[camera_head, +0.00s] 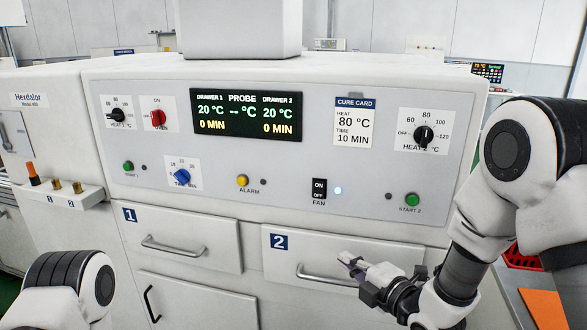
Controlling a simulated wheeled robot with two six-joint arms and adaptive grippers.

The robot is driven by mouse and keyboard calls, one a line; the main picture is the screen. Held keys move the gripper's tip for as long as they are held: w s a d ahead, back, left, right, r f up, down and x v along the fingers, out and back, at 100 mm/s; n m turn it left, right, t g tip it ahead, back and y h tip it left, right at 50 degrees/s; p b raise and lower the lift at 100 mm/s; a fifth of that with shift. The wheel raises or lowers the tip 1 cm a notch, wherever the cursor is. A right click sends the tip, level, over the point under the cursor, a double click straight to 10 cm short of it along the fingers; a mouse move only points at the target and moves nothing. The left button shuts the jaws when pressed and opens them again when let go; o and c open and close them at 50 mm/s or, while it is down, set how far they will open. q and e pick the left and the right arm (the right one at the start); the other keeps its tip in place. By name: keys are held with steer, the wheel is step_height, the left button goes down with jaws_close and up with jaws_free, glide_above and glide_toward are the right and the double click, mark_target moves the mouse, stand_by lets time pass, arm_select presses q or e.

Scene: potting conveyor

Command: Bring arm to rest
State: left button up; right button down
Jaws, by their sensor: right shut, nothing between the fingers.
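My right gripper (350,264) is shut and empty, in front of drawer 2 (395,257) of the white oven. It overlaps the right part of that drawer's handle (318,274) in the picture; I cannot tell whether it touches. My right arm comes in from the right edge, bent, and hides the panel's right end. Part of my left arm shows at the lower left, but its gripper is out of view. Drawer 2 looks closed.
The control panel (300,190) has knobs, buttons and a display (246,115) reading 20 °C and 0 MIN for both drawers. A blue-white light (338,190) glows beside the fan switch (319,189). Drawer 1 (180,228) looks closed. A red crate (522,257) stands at the right.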

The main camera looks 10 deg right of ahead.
steer(key=s+d+f+m+g+h, duration=0.1)
steer(key=s+f+m+g, duration=0.3)
steer(key=f, duration=0.5)
steer(key=s+d+f+m+g+h, duration=0.1)
steer(key=s+d+f+h, duration=0.1)
steer(key=s+f, duration=0.6)
steer(key=s+d+f+m+g+h, duration=0.1)
steer(key=s+f+m+g, duration=0.2)
steer(key=f, duration=0.8)
steer(key=s+d+f+m+g+h, duration=0.1)
steer(key=s+d+f+m+g, duration=0.1)
steer(key=s+m, duration=0.5)
steer(key=s+d+f+m+g+h, duration=0.2)
steer(key=s+f+m+g, duration=0.2)
steer(key=s+m, duration=0.4)
steer(key=s, duration=0.3)
steer(key=shift+d+f+g, duration=0.25)
steer(key=shift+g, duration=0.15)
